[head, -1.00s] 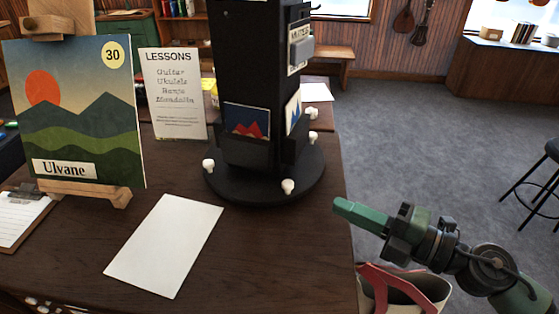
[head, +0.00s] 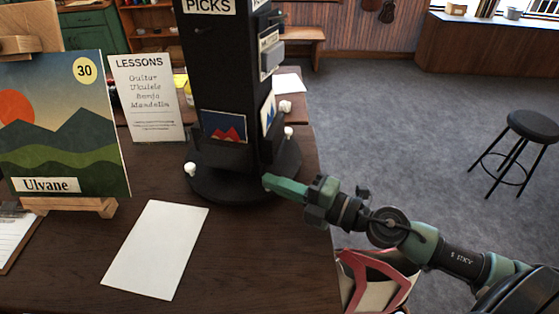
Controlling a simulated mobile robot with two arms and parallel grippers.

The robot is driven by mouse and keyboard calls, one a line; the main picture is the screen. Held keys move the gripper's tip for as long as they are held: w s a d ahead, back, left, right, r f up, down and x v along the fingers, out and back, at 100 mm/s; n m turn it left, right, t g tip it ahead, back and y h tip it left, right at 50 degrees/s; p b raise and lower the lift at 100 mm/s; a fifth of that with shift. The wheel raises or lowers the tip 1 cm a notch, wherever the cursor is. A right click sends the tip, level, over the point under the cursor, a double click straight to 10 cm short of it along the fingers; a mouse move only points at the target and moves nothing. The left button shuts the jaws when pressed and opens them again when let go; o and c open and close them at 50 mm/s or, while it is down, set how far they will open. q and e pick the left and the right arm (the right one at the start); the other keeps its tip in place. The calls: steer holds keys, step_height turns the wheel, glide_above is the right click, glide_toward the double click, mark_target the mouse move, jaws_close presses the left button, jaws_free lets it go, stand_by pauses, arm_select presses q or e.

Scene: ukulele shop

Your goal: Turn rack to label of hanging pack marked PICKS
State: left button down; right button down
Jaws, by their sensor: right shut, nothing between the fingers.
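The rack (head: 218,70) is a black upright column on a round black base (head: 225,190) with white knobs (head: 190,168) at its rim. A white label reading PICKS (head: 209,6) is at the top of its front face, cut by the picture edge. The right face carries another label (head: 268,40), hard to read, and a grey hanging item (head: 271,62). My right gripper (head: 268,182) is shut and empty, with green fingertips overlapping the base's front right rim. I cannot tell whether it touches. A knob there may be hidden behind it. My left gripper is out of view.
A picture marked Ulvane (head: 62,125) on an easel and a LESSONS sign (head: 147,98) stand left. A white sheet (head: 155,250) lies in front on the table (head: 240,255). A bag with red handles (head: 370,280) is below my right arm; a stool (head: 520,130) stands right.

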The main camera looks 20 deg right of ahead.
mark_target(259, 163)
steer(key=w, duration=0.1)
steer(key=w+d, duration=0.1)
steer(key=w+b, duration=0.1)
steer(key=shift+d, duration=0.25)
steer(key=shift+w+d, duration=0.25)
steer(key=shift+d, duration=0.1)
